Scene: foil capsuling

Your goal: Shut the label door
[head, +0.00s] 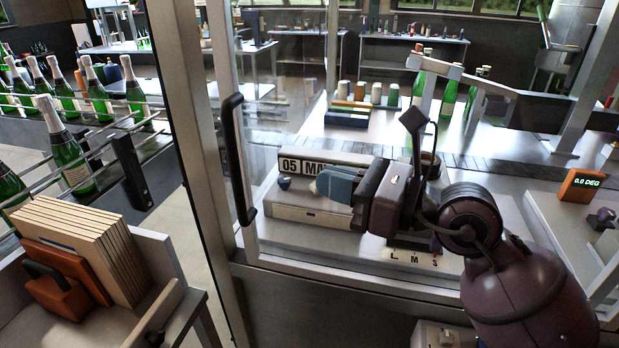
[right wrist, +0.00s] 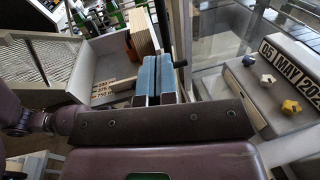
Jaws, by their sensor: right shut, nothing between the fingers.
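The label door is a clear pane in a pale metal frame (head: 213,75), with a long black upright handle (head: 238,160) on its left side. I cannot tell exactly how far it stands open. My right gripper (head: 322,184) has blue fingers, shut and empty, pointing left. It is to the right of the handle, in front of the date block (head: 291,165) marked 05 MAY. In the right wrist view the closed fingers (right wrist: 156,62) point up the picture, beside a metal post. The date block (right wrist: 290,65) is to the right there. My left gripper is not in view.
An open tray (head: 160,315) at the lower left holds upright boards (head: 85,235) and an orange block with a black handle (head: 62,285). Green bottles (head: 62,140) stand on a railed line at the left. An orange readout (head: 580,185) stands at the right.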

